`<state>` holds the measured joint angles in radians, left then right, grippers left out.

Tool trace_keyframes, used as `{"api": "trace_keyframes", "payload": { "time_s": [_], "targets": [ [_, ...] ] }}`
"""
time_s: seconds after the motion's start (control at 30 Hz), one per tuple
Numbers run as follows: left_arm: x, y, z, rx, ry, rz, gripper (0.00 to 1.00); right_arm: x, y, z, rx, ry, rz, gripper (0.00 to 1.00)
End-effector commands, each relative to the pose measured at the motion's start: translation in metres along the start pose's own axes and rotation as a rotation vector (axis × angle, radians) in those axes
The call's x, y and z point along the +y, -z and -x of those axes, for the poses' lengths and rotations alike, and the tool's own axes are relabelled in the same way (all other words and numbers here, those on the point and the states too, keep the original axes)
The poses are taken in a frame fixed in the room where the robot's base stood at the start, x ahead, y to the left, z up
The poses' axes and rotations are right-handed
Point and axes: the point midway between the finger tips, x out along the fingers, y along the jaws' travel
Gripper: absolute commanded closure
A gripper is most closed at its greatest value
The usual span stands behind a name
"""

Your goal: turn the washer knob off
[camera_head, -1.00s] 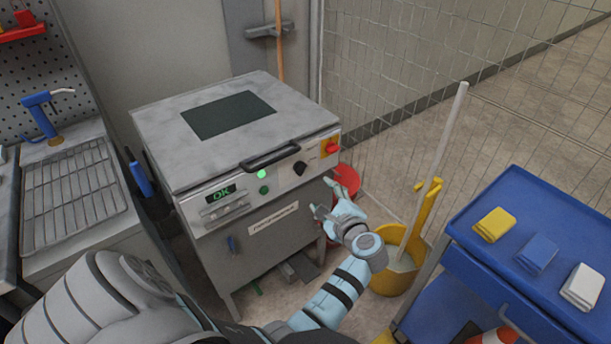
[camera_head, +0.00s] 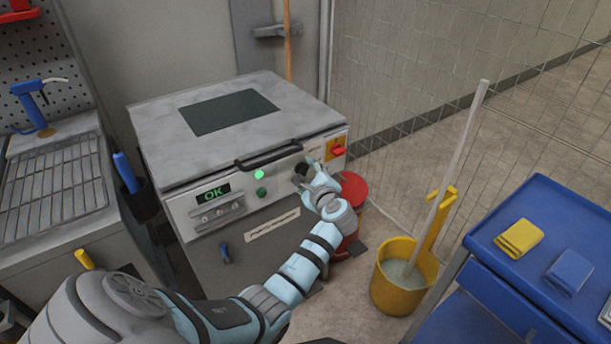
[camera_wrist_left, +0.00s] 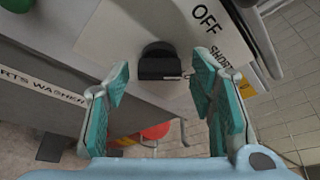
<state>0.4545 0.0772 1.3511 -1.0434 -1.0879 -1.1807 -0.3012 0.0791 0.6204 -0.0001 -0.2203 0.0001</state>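The parts washer (camera_head: 240,200) is a grey cabinet with a control panel on its front. Its black knob (camera_head: 301,170) is on the right part of the panel, partly hidden by my left gripper. In the left wrist view the knob (camera_wrist_left: 160,66) lies beyond and between the fingers, with the words OFF and SHORT printed to its right. My left gripper (camera_head: 312,178) is at the panel by the knob; it also shows in the wrist view (camera_wrist_left: 158,90), open with its teal pads apart and nothing between the tips. My right gripper is not in view.
A green display reading OK (camera_head: 213,194), a green button (camera_head: 262,192) and a red switch (camera_head: 338,150) share the panel. A black handle (camera_head: 268,157) juts out above. A yellow mop bucket (camera_head: 400,285) and blue cart (camera_head: 545,215) stand to the right.

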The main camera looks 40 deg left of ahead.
Motion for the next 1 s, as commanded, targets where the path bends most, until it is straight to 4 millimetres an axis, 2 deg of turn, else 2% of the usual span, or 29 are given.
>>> {"api": "trace_keyframes", "payload": {
  "time_s": [0.03,0.23,0.67,1.0],
  "targets": [
    [0.0,0.0,0.0,0.0,0.0,0.0,0.63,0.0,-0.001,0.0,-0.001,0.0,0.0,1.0],
    [0.0,-0.001,0.0,-0.001,0.0,0.0,0.93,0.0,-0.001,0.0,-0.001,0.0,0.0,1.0],
    [0.003,-0.002,-0.001,-0.004,0.032,0.08,0.93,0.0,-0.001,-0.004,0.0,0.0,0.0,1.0],
    [0.007,0.0,-0.002,-0.006,0.133,0.316,0.93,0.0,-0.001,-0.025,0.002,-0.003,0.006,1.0]
  ]
}}
